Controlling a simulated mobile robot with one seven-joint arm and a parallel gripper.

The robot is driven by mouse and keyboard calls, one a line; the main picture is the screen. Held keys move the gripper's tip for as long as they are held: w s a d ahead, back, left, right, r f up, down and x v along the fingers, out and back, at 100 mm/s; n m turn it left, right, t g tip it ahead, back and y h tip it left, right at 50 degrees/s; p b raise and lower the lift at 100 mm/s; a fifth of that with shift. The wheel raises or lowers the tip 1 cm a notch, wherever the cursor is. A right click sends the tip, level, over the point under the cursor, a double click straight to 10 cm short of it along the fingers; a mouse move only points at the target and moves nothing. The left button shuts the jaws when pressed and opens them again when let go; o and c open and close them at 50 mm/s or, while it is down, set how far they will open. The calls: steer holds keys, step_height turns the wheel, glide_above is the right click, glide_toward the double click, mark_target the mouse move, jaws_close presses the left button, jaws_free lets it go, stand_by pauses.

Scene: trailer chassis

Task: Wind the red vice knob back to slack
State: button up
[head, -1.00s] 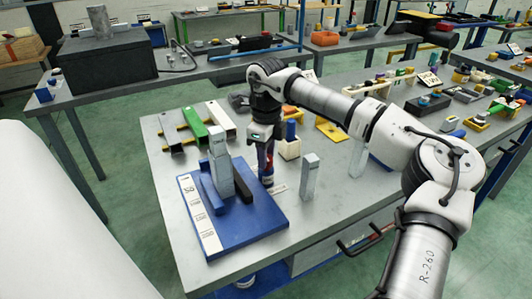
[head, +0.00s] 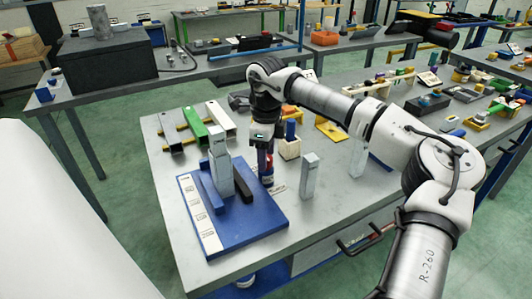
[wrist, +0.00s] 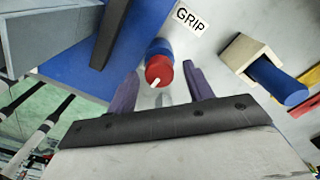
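The red knob (wrist: 159,70) has a white pointer mark on its face and sits at the end of a short blue cylinder (wrist: 158,47). In the wrist view it shows between the tips of my two purple fingers. My gripper (wrist: 160,72) is open, with a visible gap on each side of the knob; how deep the fingers reach around it I cannot tell. In the head view my gripper (head: 265,158) points down over the knob, beside the blue plate (head: 240,228), and partly hides it. A card reading GRIP (wrist: 189,19) lies beside the knob.
A grey upright block (head: 218,165) and a dark bar stand on the blue plate to the left. A cream block with a blue cylinder (head: 290,146) stands close right of my gripper. A loose grey block (head: 310,175) stands farther right. The table's front edge is near.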

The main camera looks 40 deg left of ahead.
stand_by(0.3)
step_height(320, 180, up, 14)
steer(key=b, duration=0.1)
steer(key=shift+b, duration=0.35)
steer(key=shift+f, duration=0.2)
